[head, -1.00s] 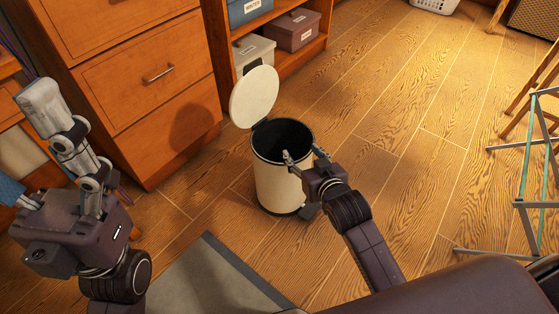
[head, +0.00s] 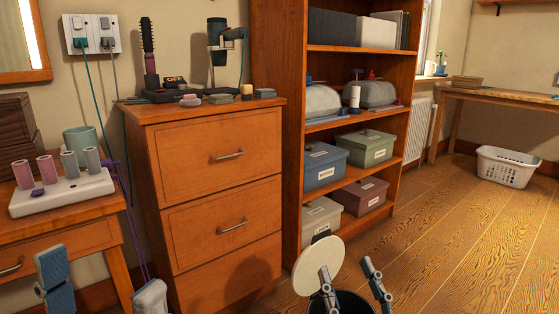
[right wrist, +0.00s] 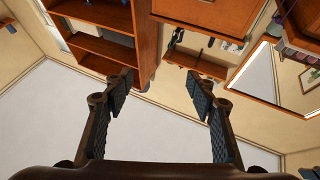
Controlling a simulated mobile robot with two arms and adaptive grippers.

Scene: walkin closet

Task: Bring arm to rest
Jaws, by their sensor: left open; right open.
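My left gripper (head: 103,288) is at the bottom left of the head view, in front of the drawer cabinet. Its two fingers are spread, with nothing seen between them, and its palm is out of frame. My right gripper (head: 350,278) is at the bottom middle, its open fingers over or in front of the bin (head: 345,303). The bin's round cream lid (head: 318,264) stands raised; most of its body is cut off. In the right wrist view, the right gripper (right wrist: 158,88) is open and empty.
A wooden drawer cabinet (head: 215,196) holds grooming items on top. A shelf unit (head: 345,58) with labelled boxes stands beside it. A side table (head: 60,240) with a curler set is at the left. A white laundry basket (head: 507,167) sits far right; the floor (head: 450,240) before it is clear.

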